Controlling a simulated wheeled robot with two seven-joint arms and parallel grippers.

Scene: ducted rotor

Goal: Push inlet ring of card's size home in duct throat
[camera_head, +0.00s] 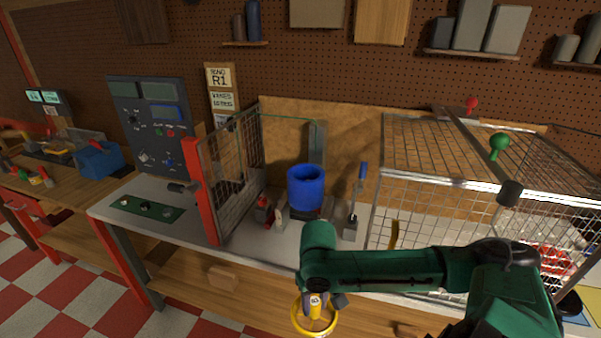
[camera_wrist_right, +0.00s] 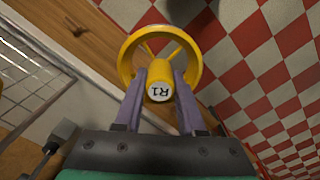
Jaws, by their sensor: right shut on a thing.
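My right gripper (camera_head: 315,297) is shut on a yellow inlet ring (camera_head: 301,322), in front of the bench's front edge and below its top. In the right wrist view my purple fingers (camera_wrist_right: 159,92) grip the ring's central knob, whose white end reads R1. The ring's rim (camera_wrist_right: 195,50) and spokes show beyond it, over the bench edge and floor. The blue duct (camera_head: 306,188) stands upright on a dark base on the bench, apart from the ring. The card (camera_head: 220,78) at the back reads R1 on its upper part. My left gripper is not in view.
An open mesh guard with a red post (camera_head: 208,190) stands left of the duct. A mesh cage (camera_head: 455,190) fills the right of the bench. A blue-handled tool (camera_head: 361,185) stands beside the duct, and small red and white items lie at its left.

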